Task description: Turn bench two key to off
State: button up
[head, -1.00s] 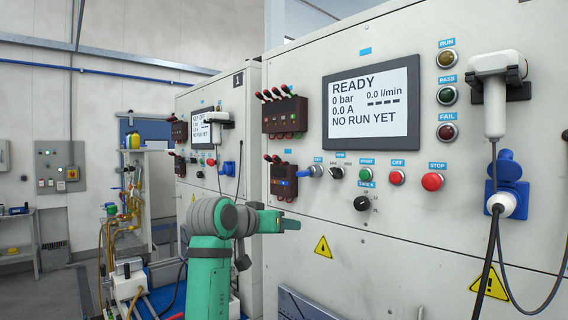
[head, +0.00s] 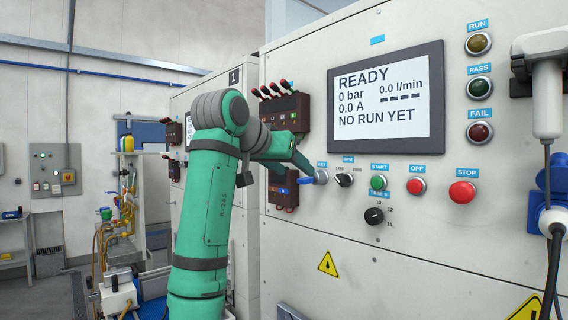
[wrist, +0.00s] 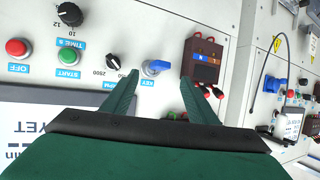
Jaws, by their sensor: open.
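The bench two key switch (head: 320,176) is on the cream panel under a small blue label, left of the black rotary knob. Its blue key handle points left in the head view. In the wrist view the blue key (wrist: 157,67) lies between the lines of my two fingers, just at or past their tips. My gripper (wrist: 160,77) is open, with one green finger on each side of the key. I cannot tell whether a finger touches it. In the head view my gripper (head: 303,166) is just above and left of the key, partly overlapping the dark breaker block.
A black knob (head: 343,180), green start button (head: 378,182) and red off button (head: 415,186) sit right of the key. A dark breaker block (head: 284,188) with red-tipped levers is close on its left. The display (head: 386,98) reads READY. Bare panel lies below.

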aim_at(305, 178)
jog(key=shift+x, duration=2.9)
